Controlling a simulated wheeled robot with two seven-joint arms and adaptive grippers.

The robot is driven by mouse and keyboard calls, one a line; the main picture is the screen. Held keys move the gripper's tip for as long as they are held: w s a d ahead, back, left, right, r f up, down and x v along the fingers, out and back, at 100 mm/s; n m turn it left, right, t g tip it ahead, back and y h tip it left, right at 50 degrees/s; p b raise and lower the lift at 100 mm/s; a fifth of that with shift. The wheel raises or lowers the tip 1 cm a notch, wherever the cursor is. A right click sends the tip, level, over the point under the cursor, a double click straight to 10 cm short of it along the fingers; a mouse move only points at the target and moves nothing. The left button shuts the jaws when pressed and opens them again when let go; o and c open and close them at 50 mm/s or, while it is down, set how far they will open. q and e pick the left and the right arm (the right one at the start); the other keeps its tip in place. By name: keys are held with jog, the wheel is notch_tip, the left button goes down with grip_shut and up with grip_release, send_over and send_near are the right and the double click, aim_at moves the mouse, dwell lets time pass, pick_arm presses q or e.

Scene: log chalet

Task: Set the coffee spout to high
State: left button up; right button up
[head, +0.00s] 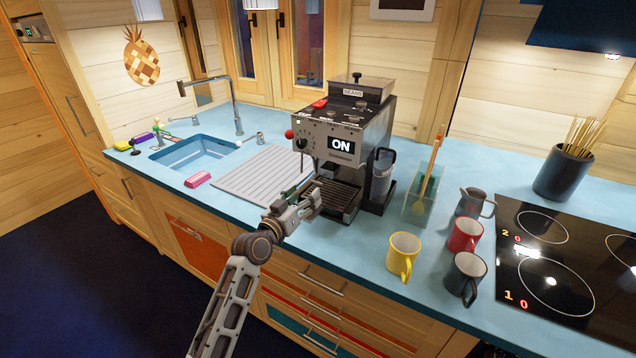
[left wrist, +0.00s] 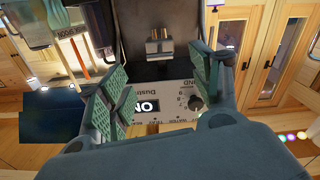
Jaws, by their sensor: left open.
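The coffee machine (head: 326,138) stands on the blue counter, its display reading ON. My left gripper (head: 308,196) is in front of the machine, low near its drip tray (head: 342,197). The machine's front panel (left wrist: 172,92) appears upside down there, with a dark knob (left wrist: 196,103). In the head view the spout cannot be made out.
A ribbed drainboard (head: 258,176) and sink (head: 195,152) lie left of the machine. Right of it stand a utensil holder (head: 419,205), a yellow mug (head: 401,254), a red mug (head: 465,235), a dark mug (head: 466,273), a jug (head: 472,203) and the hob (head: 555,260).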

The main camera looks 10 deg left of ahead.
aim_at(317, 183)
pick_arm(q)
jog(key=shift+p+x, duration=0.3)
jog(key=shift+x, duration=4.1)
jog(key=c, duration=1.4)
